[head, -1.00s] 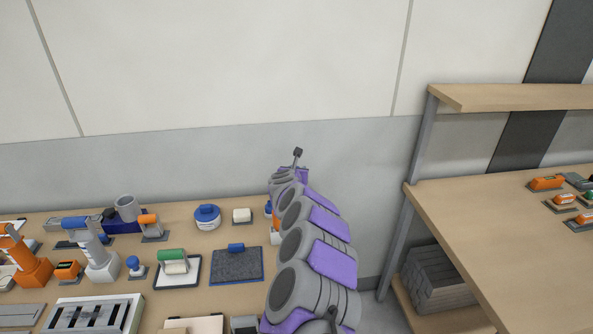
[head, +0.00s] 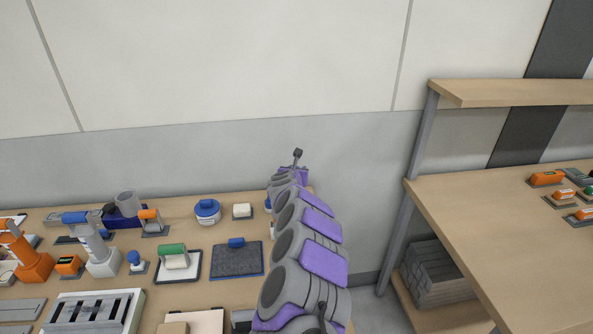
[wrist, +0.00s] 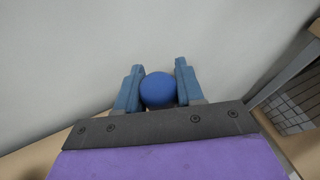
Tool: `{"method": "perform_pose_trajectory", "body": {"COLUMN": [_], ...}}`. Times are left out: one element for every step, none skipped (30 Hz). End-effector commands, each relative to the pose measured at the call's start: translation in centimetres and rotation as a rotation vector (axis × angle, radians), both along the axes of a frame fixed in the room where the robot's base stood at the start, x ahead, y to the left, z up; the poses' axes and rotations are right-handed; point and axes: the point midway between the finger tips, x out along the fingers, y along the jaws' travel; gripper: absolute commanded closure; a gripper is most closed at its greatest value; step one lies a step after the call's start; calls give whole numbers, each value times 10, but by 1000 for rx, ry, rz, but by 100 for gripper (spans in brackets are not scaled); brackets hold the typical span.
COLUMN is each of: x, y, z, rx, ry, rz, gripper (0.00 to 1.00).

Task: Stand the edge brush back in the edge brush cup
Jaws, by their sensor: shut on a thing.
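In the wrist view my gripper (wrist: 159,90) has its two blue-grey fingers on either side of a round blue end, which looks like the edge brush (wrist: 158,89). The rest of the brush is hidden below the blue end and behind the gripper body. In the head view my arm hides the fingers and the brush. A grey cylindrical cup (head: 126,202), likely the edge brush cup, stands by a dark blue base at the back left of the bench. It is well left of my arm.
The wooden bench (head: 215,290) holds several tools: an orange-handled one (head: 151,221), a blue-lidded round pot (head: 207,211), a green-handled roller (head: 173,255) and a dark grey pad (head: 237,260). A wall stands behind. A shelved table (head: 470,215) is at right.

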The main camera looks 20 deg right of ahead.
Motion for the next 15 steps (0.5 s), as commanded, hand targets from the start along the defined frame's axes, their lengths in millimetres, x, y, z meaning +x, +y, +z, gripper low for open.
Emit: {"method": "perform_pose_trajectory", "body": {"x": [0,0,0,0,0,0,0,0,0,0,0,0,0,0,0], "y": [0,0,0,0,0,1,1,1,1,1,1,1,1,1,0], "z": [-1,-2,-3,-4,-5,-6,-6,-7,-8,-9,-10,-11,-12,-12,-14], "rx": [-1,-1,-1,-1,0,1,1,1,1,1,1,0,0,0,0], "ry": [1,1,1,1,0,1,1,1,1,1,1,1,2,2,2], "rz": [0,0,0,0,0,0,0,0,0,0,0,0,-1,-1,-1], "gripper": [100,100,100,100,100,100,100,100,100,100,100,100,100,100,100]}}
